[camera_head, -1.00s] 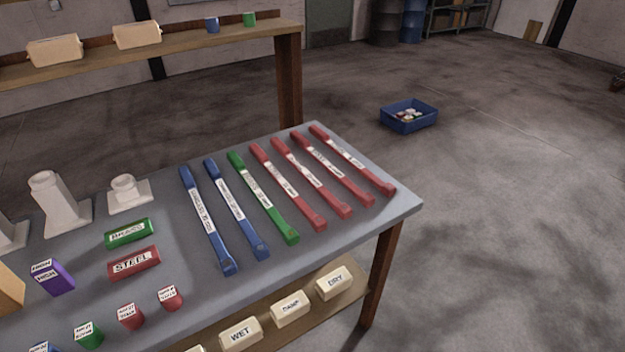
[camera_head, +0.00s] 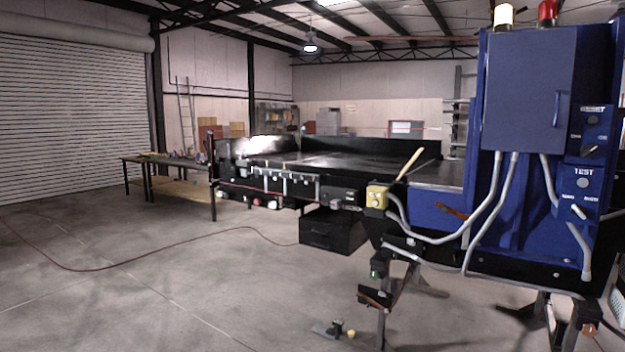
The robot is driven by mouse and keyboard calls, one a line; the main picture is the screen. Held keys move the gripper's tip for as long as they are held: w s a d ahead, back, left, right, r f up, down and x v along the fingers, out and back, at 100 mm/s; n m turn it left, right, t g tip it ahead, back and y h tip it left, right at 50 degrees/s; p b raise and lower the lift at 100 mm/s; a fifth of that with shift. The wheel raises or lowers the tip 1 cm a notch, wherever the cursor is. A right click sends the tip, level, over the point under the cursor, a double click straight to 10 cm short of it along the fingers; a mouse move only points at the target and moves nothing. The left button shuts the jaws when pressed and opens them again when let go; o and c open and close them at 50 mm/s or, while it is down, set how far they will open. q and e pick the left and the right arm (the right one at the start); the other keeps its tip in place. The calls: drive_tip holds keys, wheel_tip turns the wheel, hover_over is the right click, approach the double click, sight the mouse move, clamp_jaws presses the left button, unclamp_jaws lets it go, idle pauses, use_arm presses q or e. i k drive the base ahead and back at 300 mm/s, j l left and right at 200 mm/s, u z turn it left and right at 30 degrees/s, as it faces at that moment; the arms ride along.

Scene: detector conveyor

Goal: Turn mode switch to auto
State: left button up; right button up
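A tall blue control cabinet (camera_head: 525,90) stands at the right in the head view. Its right side carries small panels, with a dark rotary knob (camera_head: 589,149) under a button at the top. Below, a panel marked TEST has a round button (camera_head: 582,183) and a pale selector switch (camera_head: 578,211) with small labels on both sides. The small labels are too blurred to read, so I cannot tell which switch is the mode switch or its setting. Neither of my grippers can be made out.
A dark conveyor (camera_head: 330,165) runs left from the cabinet. Grey conduits (camera_head: 478,225) hang in front of it, near a yellow box (camera_head: 376,197). A red cable (camera_head: 150,258) lies across the floor. Open floor (camera_head: 170,300) is at the front left.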

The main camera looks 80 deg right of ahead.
sight(577, 210)
drive_tip(key=z, duration=4.15)
